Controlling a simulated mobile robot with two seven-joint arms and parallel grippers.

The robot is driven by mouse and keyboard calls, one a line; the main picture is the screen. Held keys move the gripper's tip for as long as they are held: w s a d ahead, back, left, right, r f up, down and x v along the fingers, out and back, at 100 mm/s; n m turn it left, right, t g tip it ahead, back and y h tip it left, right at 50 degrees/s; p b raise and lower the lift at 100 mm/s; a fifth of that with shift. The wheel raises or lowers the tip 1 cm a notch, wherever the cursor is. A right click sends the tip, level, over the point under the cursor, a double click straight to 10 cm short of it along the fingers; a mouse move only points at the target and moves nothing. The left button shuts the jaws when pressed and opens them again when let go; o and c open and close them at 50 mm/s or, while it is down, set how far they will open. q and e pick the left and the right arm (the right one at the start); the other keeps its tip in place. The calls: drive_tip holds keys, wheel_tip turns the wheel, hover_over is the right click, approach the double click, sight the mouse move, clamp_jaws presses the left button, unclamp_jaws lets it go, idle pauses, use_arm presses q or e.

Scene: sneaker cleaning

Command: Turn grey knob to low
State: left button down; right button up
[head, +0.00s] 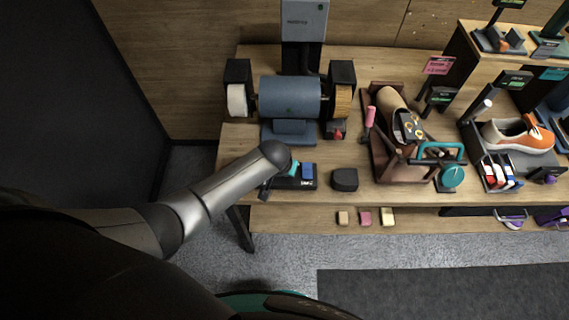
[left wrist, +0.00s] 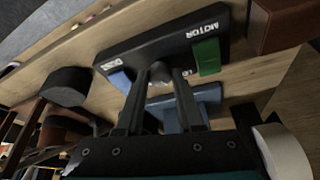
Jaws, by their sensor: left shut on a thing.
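The dark control box (head: 296,184) lies near the front edge of the bench, below the blue motor. In the left wrist view the box (left wrist: 130,52) carries the word MOTOR, a green block (left wrist: 207,56) and a blue block (left wrist: 121,81). Further small lettering is too small or covered to read surely. My left gripper (left wrist: 160,72) reaches the box face between the two blocks. Its fingers are close together, shut on the grey knob, which they mostly hide. The knob's setting cannot be read. My right gripper is not in view.
The blue motor (head: 290,96) with a white wheel (head: 237,100) stands behind the box. A black rounded block (head: 344,179) sits to its right. A brown stand (head: 390,165) and an orange-and-white sneaker (head: 518,135) are further right. A lower shelf holds small blocks (head: 365,218).

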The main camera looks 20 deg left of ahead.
use_arm(q)
drive_tip(key=shift+d+n+y, duration=0.1)
drive_tip(key=shift+n+y, duration=0.2)
drive_tip(key=shift+n, duration=0.4)
drive_tip(key=shift+p, duration=0.35)
drive_tip(key=c, duration=0.5)
unclamp_jaws()
drive_tip(key=shift+s+r, duration=0.15)
drive_tip(key=shift+r, duration=0.4)
drive_tip(key=shift+p+v, duration=1.2)
drive_tip(key=shift+v, duration=5.9)
